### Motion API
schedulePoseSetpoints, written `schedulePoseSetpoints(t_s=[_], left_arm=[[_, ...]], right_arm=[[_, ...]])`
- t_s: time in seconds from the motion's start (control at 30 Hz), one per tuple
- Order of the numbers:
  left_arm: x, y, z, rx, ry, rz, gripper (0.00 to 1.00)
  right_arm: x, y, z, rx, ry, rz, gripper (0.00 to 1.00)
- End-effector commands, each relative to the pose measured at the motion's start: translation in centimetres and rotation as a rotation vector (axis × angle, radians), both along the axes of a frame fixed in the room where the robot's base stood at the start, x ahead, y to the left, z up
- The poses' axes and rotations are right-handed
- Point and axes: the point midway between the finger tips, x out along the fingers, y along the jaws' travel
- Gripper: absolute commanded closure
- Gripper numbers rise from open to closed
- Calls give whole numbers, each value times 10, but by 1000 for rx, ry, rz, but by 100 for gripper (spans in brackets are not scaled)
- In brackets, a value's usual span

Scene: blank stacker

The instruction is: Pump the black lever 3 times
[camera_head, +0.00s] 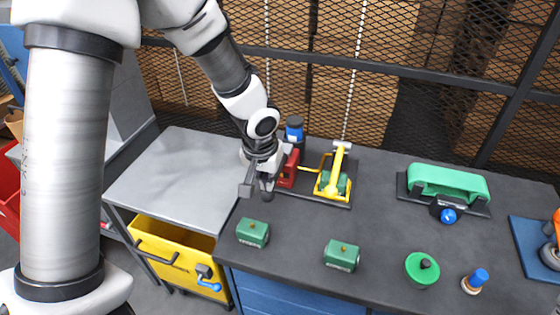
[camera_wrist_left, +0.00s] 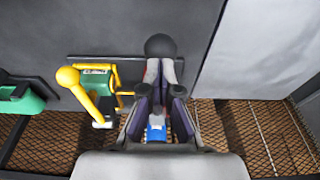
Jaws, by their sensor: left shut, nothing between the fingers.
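The black lever's round knob (camera_head: 267,197) shows at the end of my left gripper (camera_head: 260,180) in the head view. In the left wrist view the black knob (camera_wrist_left: 160,46) sits right at the tips of my left gripper (camera_wrist_left: 161,72), centred on them. The fingers are shut with nothing between them. I cannot tell whether they touch the knob. Most of the lever's shaft is hidden by the gripper. A red base (camera_head: 289,168) and a blue-topped cylinder (camera_head: 294,130) stand just behind the gripper. My right gripper is not in view.
A yellow toggle clamp (camera_head: 337,175) stands close to the right. Green blocks (camera_head: 252,232) (camera_head: 342,255) lie at the bench's front. A green-handled device (camera_head: 447,184) is farther right. A bare grey tabletop (camera_head: 170,180) is on the left. A mesh fence (camera_head: 400,65) runs behind.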

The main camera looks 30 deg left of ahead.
Motion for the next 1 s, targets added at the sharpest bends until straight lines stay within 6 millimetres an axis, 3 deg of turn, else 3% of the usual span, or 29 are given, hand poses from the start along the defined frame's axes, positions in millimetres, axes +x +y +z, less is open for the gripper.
schedulePoseSetpoints(t_s=[0.3,0.53,1.0], left_arm=[[0,0,-26,0,0,0,100],[0,0,-19,0,0,0,100],[0,0,47,0,0,0,100]], right_arm=[[0,0,-27,0,0,0,100],[0,0,-19,0,0,0,100],[0,0,37,0,0,0,100]])
